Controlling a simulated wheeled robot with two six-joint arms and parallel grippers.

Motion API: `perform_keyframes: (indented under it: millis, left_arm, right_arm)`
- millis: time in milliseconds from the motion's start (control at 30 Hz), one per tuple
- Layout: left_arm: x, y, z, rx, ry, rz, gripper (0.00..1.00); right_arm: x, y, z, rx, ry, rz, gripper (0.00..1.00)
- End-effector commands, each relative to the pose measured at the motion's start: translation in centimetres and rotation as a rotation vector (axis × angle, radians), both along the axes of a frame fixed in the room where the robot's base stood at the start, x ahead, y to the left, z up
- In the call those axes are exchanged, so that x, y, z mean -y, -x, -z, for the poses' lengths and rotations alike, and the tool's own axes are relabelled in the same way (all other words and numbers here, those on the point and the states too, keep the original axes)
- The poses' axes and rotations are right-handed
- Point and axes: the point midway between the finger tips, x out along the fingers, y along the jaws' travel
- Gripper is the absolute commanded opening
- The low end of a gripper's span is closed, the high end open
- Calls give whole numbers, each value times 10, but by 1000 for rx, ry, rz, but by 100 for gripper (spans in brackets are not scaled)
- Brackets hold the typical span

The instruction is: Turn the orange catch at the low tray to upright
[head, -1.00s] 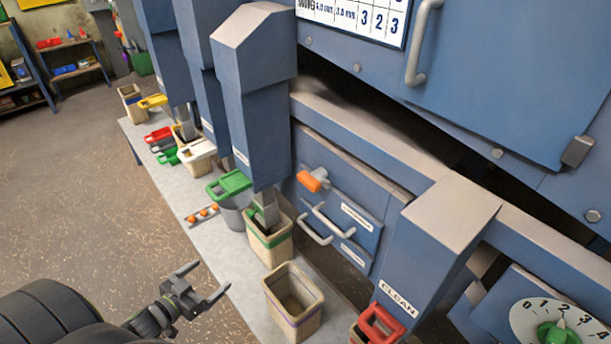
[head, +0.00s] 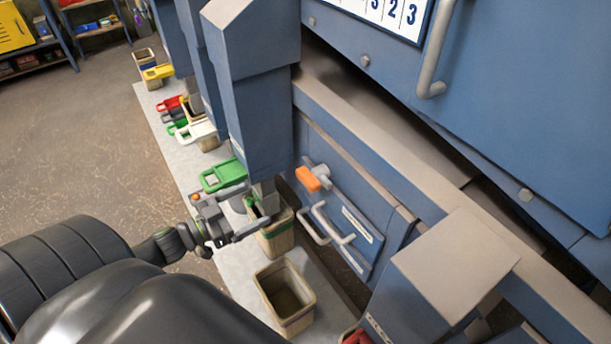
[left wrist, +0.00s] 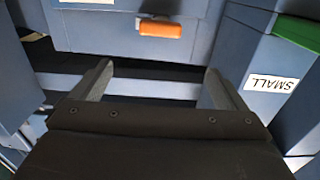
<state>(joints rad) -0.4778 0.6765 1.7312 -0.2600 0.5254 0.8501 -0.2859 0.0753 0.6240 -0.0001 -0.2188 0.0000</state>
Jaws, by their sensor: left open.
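In the left wrist view the orange catch (left wrist: 160,29) lies level, sideways, near the top edge. The low tray front (head: 360,225) carries the handles and pale labels. My left gripper (head: 256,207) is open and empty, left of the catch and apart from it, above the bins. In the left wrist view, my left gripper's fingers (left wrist: 158,72) are spread wide with nothing between them. My right gripper is not in view.
Blue chutes (head: 255,100) stand close to the left of the catch.

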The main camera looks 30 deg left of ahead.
Motion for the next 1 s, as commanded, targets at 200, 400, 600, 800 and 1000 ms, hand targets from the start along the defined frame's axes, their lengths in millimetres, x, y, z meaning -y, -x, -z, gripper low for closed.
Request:
perform_keyframes:
  millis: [200, 400, 600, 800, 1000]
  left_arm:
    - [16, -38, 1, 8, 2, -1, 95]
    - [27, -66, -2, 6, 3, -3, 95]
    - [40, -98, -3, 6, 3, -3, 95]
    - [53, -128, -1, 4, 3, -3, 95]
    - [59, -142, 0, 3, 2, -3, 95]
  right_arm:
    - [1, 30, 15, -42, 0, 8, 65]
    - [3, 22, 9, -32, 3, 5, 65]
    - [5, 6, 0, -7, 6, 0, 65]
    - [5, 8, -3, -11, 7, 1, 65]
    - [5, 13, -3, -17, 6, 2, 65]
